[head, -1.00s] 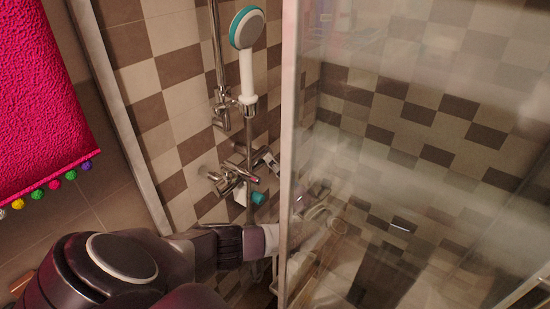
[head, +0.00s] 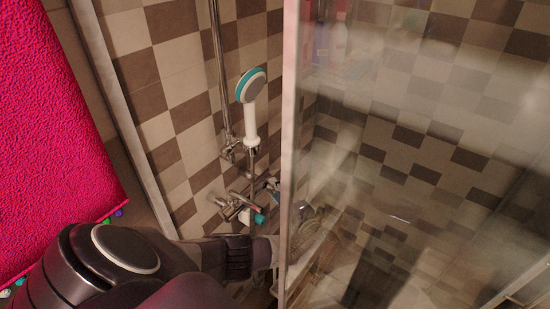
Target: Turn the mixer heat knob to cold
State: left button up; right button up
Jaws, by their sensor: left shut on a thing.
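The chrome mixer (head: 238,205) is on the checkered shower wall, below the hand shower. A chrome end or knob of it (head: 272,185) shows beside the door frame; I cannot read its heat setting. A teal and white piece (head: 253,217) sits just below the mixer. My left arm comes in from the lower left, and its wrist is below the mixer. My left gripper (head: 303,237) is past the metal door frame, blurred through the glass. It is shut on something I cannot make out. My right gripper is out of view.
The metal-edged glass door (head: 290,130) stands upright close to the wrist. A teal and white hand shower (head: 251,105) hangs on a chrome rail (head: 221,75) above the mixer. A pink towel (head: 60,150) hangs at the left.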

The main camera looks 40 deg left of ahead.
pick_arm(q)
jog(key=shift+m+h, duration=0.4)
jog(key=shift+m, duration=0.4)
jog(key=o, duration=1.2)
jog(key=shift+c, duration=0.2)
jog(key=v, duration=1.2)
jog(key=shift+w, duration=0.2)
jog(key=shift+f, duration=0.1)
